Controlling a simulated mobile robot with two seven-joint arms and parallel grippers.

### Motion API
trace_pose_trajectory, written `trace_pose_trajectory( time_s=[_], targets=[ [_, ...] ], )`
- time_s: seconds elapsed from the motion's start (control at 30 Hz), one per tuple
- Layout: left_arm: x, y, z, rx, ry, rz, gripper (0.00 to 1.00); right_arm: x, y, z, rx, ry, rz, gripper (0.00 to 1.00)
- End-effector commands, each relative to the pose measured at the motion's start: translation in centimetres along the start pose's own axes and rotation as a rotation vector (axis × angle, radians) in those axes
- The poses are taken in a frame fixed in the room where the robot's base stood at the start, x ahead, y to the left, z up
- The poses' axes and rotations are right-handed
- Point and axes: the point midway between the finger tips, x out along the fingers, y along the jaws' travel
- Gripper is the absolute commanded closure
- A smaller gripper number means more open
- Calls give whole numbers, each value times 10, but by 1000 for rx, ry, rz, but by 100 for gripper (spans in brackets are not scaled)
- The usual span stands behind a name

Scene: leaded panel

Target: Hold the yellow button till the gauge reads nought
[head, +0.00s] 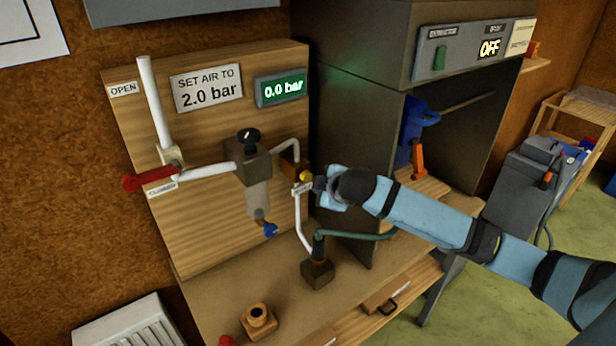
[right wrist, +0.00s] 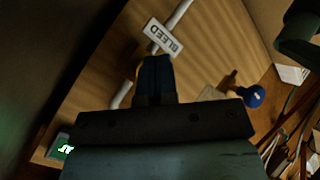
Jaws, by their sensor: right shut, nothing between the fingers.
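The yellow button (head: 305,177) sits on the wooden board, by the small BLEED label (right wrist: 163,36) and a white pipe. The gauge (head: 282,88) is a green display that reads 0.0 bar. My right gripper (head: 319,184) comes in from the right with its fingertips at the button. In the right wrist view its dark fingers (right wrist: 155,72) are shut with nothing between them, and they hide most of the button. I cannot tell whether they press it. My left gripper is not in view.
A red-handled valve lever (head: 150,178) lies level by the CLOSED label. A regulator with a black knob (head: 248,136) and a blue drain tap (head: 270,230) are left of my gripper. A dark stand with a green hose (head: 318,268) stands below. A cabinet (head: 345,100) rises behind.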

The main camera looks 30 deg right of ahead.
Motion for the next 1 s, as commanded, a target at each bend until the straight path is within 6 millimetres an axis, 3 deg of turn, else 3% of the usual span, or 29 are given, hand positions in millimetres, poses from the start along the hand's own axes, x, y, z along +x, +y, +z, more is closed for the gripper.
trace_pose_trajectory(
  time_s=[0.4, 1.0],
  targets=[
    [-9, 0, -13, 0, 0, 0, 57, -31, -15, 16, -1, 0, -1, 100],
    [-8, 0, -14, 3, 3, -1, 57, -31, -16, 16, 0, 0, 0, 100]
  ],
)
